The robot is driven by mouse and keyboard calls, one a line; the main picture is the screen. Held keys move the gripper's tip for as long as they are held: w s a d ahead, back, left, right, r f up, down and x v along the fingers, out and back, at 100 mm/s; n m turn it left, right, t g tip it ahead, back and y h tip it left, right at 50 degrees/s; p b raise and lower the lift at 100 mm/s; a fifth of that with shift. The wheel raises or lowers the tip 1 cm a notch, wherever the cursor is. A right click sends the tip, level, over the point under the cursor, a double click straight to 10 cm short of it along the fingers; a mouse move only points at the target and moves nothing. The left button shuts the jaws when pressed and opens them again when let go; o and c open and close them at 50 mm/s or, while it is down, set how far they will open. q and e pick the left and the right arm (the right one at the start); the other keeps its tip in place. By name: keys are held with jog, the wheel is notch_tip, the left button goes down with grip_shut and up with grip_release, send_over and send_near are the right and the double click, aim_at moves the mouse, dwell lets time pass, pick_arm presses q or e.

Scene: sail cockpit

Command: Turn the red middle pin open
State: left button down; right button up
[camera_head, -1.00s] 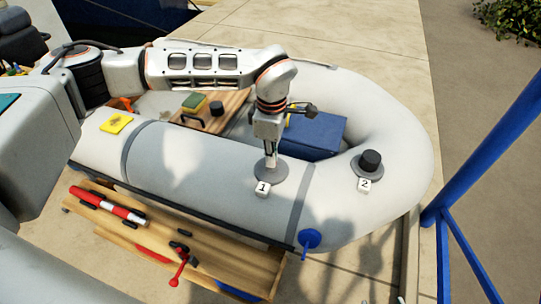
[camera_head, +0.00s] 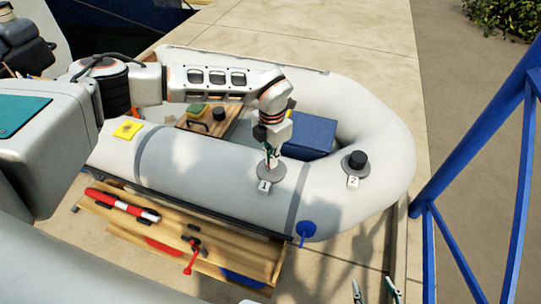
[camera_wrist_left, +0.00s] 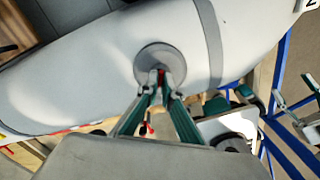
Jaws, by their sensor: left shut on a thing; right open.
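A grey round valve seat (camera_head: 272,172) marked 1 sits on the top of the grey inflatable tube. In the left wrist view its disc (camera_wrist_left: 150,55) shows around a small red pin (camera_wrist_left: 161,74) at its middle. My left gripper (camera_head: 271,161) points down at this valve. In the wrist view its fingertips (camera_wrist_left: 160,86) are closed on the red pin, one on each side. The fingers hide most of the pin, so its turned position cannot be told. My right gripper (camera_head: 375,292) is open and empty at the bottom edge of the head view, away from the boat.
A blue box (camera_head: 310,136) and a wooden board (camera_head: 190,123) lie inside the boat. A wooden tray (camera_head: 120,221) with tools stands in front. A blue frame (camera_head: 480,128) rises at the right.

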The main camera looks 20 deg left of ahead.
pick_arm(q)
jog(key=n+p, duration=0.2)
jog(key=n, duration=0.2)
jog(key=shift+r+n, duration=0.1)
jog(key=shift+n, duration=0.3)
jog(key=shift+n+p, duration=0.35)
jog(key=shift+n, duration=0.25)
pick_arm(e)
jog(key=r, duration=0.2)
jog(key=w+r, duration=0.1)
jog(key=r, duration=0.1)
jog(key=shift+w+d+r, duration=0.1)
jog(key=shift+w+r, duration=0.1)
jog(key=shift+r, duration=0.1)
jog(key=shift+s+f, duration=0.15)
jog(key=shift+f, duration=0.05)
pick_arm(q)
jog(key=c, duration=2.2)
grip_release()
jog(key=shift+c, duration=0.2)
pick_arm(e)
jog(key=shift+r, duration=0.15)
